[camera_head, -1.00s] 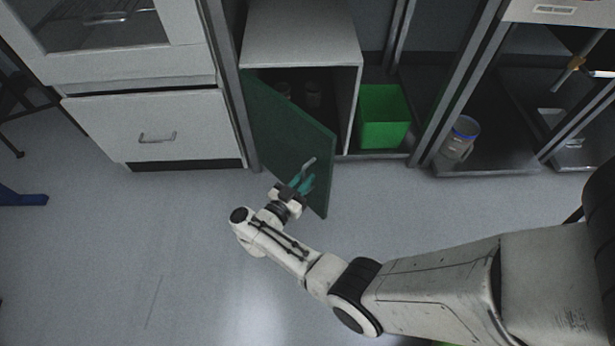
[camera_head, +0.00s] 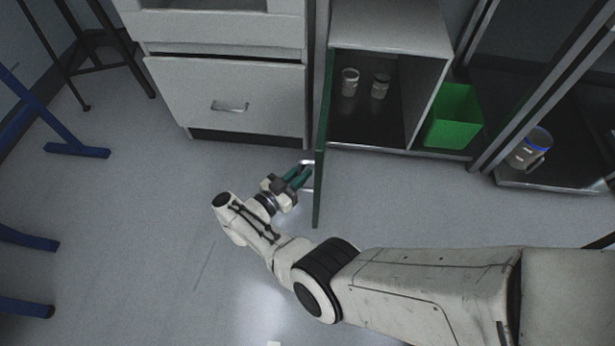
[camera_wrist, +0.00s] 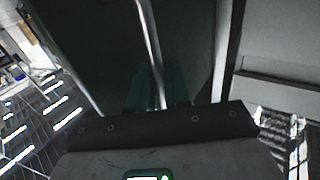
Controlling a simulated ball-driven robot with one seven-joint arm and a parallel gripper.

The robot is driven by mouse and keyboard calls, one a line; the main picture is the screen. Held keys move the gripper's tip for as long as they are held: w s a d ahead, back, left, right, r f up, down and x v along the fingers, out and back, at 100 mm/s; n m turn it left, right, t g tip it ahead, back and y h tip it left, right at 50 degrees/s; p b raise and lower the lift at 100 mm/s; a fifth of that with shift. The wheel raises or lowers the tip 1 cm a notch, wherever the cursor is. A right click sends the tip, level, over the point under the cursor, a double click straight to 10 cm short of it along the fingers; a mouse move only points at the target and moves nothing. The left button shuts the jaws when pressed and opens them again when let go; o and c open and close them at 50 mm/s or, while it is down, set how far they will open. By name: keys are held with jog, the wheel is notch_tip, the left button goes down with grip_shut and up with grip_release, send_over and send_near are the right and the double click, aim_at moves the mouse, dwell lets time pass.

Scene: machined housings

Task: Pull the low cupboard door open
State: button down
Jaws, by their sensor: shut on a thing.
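The low cupboard (camera_head: 388,26) has a dark green door (camera_head: 321,150), hinged on its left side. The door stands wide open, swung out roughly square to the cupboard front and seen nearly edge-on. Its pale bar handle (camera_head: 308,163) is on the door's left-facing side. My gripper (camera_head: 301,176) has its teal fingers shut on the handle. In the wrist view the handle (camera_wrist: 149,45) runs down to the dim teal fingers (camera_wrist: 150,92), with the dark door behind; the exact contact is hard to see there.
Two jars (camera_head: 350,82) (camera_head: 380,86) stand inside the cupboard. A green bin (camera_head: 453,118) is to its right, and a container with a blue rim (camera_head: 530,148) sits further right. A drawer unit (camera_head: 230,95) stands left of the door. The floor (camera_head: 130,230) at left front is mostly clear.

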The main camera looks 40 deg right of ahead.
jog(key=shift+w+a, duration=0.35)
jog(key=shift+w, duration=0.25)
jog(key=c, duration=1.3)
grip_release()
jog(key=shift+o, duration=0.2)
jog(key=a+b, duration=0.2)
jog(key=a, duration=0.8)
jog(key=shift+s+a, duration=0.15)
jog(key=shift+a, duration=0.25)
